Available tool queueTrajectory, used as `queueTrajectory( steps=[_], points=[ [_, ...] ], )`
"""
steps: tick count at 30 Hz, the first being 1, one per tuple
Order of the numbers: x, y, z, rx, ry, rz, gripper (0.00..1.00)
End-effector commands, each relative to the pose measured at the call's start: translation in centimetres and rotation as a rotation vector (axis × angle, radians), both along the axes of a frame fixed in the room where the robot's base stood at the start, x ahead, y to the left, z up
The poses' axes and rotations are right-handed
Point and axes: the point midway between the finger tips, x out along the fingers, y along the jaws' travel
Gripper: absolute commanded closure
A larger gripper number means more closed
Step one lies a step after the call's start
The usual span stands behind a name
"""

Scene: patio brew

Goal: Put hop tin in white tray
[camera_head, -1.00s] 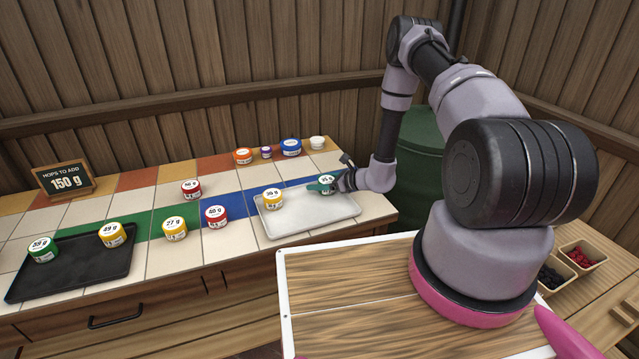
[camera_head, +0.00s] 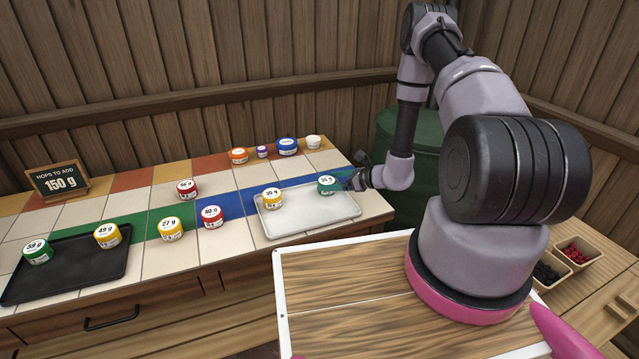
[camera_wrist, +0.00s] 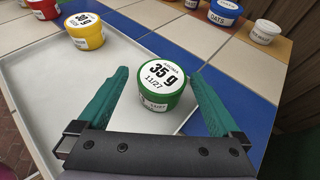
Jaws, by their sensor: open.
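The white tray (camera_head: 305,221) sits on the tiled counter. A green hop tin (camera_head: 327,186) marked 35 g stands upright at the tray's far right part. A yellow tin (camera_head: 272,198) stands upright in the tray's left part. In the wrist view the green tin (camera_wrist: 162,88) is between the spread green fingers, a little ahead of them, with a gap on each side. My gripper (camera_wrist: 160,100) is open and empty. In the head view my gripper (camera_head: 352,182) is just right of the green tin, its fingers mostly hidden.
A black tray (camera_head: 75,270) holds a green tin (camera_head: 38,252) and a yellow tin (camera_head: 107,235). Red tins (camera_head: 211,216) and another yellow tin (camera_head: 171,228) stand loose on the tiles. A sign (camera_head: 58,181) reads 150 g. Several jars (camera_head: 287,146) line the back.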

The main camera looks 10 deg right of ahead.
Motion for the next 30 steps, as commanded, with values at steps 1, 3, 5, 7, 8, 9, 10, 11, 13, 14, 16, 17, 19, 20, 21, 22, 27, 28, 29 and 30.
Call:
queueTrajectory(
  steps=[1,3,5,7,8,9,10,11,13,14,16,17,19,20,21,22,27,28,29,30],
  points=[
    [-0.6,-0.9,0.5,0.000,0.000,-0.004,0.00],
    [-1.3,-1.8,1.1,0.001,-0.001,-0.003,0.00],
    [-1.9,-2.5,1.5,0.002,-0.003,-0.003,0.00],
    [-2.4,-3.0,1.8,0.001,-0.004,-0.001,0.00],
    [-2.6,-3.2,1.9,0.001,-0.004,0.000,0.00],
    [-2.8,-3.5,2.1,0.002,-0.004,0.000,0.00],
    [-2.9,-3.6,2.1,0.002,-0.004,0.000,0.00],
    [-3.0,-3.7,2.2,0.002,-0.005,0.000,0.00],
    [-3.1,-3.8,2.3,0.002,-0.005,0.000,0.00],
    [-3.1,-3.8,2.3,0.002,-0.005,0.000,0.00],
    [-3.1,-3.8,2.4,0.002,-0.007,0.003,0.00],
    [-3.0,-3.8,2.7,0.001,-0.010,0.007,0.00],
    [-2.8,-3.5,3.9,-0.005,-0.027,0.034,0.00],
    [-2.6,-3.2,4.8,-0.009,-0.037,0.052,0.00],
    [-2.4,-2.8,6.3,-0.016,-0.055,0.086,0.00],
    [-2.3,-2.5,7.7,-0.024,-0.072,0.117,0.00],
    [-3.0,0.1,17.1,-0.108,-0.189,0.347,0.00],
    [-3.4,0.5,18.7,-0.128,-0.210,0.390,0.00],
    [-3.9,0.9,20.3,-0.149,-0.228,0.431,0.00],
    [-4.6,1.4,22.3,-0.181,-0.255,0.486,0.00]
  ],
)
